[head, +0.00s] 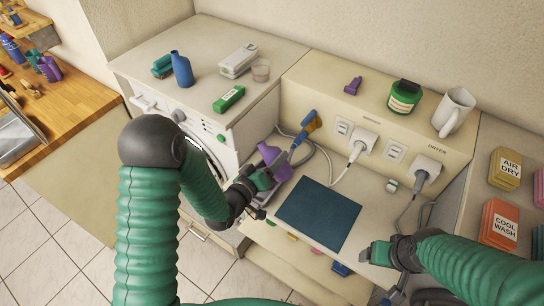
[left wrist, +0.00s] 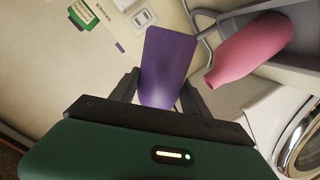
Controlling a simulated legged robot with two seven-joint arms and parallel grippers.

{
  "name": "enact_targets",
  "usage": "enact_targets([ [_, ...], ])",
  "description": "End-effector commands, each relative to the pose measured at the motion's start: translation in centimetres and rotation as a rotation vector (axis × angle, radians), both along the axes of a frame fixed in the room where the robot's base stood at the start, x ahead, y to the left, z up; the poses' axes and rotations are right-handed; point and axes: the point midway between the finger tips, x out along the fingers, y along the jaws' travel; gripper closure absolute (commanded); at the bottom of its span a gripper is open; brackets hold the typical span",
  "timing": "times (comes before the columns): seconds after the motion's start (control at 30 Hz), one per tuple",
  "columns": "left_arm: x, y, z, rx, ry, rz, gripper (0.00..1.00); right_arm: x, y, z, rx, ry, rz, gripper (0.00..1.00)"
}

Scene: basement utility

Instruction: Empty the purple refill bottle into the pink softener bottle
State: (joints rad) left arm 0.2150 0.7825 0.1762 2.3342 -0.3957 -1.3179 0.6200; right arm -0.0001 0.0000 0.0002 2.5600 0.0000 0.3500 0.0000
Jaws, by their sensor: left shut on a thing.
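My left gripper (head: 265,178) is shut on the purple refill bottle (head: 275,161), holding it above the counter left of the dark blue mat (head: 318,214). In the left wrist view the purple bottle (left wrist: 168,62) sits between the dark fingers of the gripper (left wrist: 160,98), its mouth not visible. The pink softener bottle (left wrist: 252,50) shows to its right there, apart from it in the picture, its narrow neck pointing toward the purple bottle. I cannot pick out the pink bottle in the head view. My right gripper (head: 378,252) is right of the mat; its opening is unclear.
A ledge with sockets and plugged cables (head: 362,143) runs behind the mat. A green jar (head: 404,96) and white mug (head: 453,110) stand on it. A blue bottle (head: 182,69) and green box (head: 229,99) are on the washer top. The mat is bare.

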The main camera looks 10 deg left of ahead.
Motion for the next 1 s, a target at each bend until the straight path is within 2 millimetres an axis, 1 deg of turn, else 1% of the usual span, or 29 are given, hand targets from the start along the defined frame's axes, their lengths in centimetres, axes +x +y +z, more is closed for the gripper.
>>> enact_targets([
  [0.2,-0.1,-0.2,-0.7,-0.046,0.026,-0.001,0.91,0.0,0.0,-0.2,0.0,0.0,0.0,0.24],
  [0.67,-0.2,-0.3,-0.7,-0.067,0.038,0.0,0.91,0.0,0.0,0.0,0.0,0.0,0.0,0.24],
  [1.0,-0.5,-0.9,-1.1,-0.22,0.126,0.001,0.91,0.0,0.0,1.2,0.0,0.0,0.0,0.24],
])
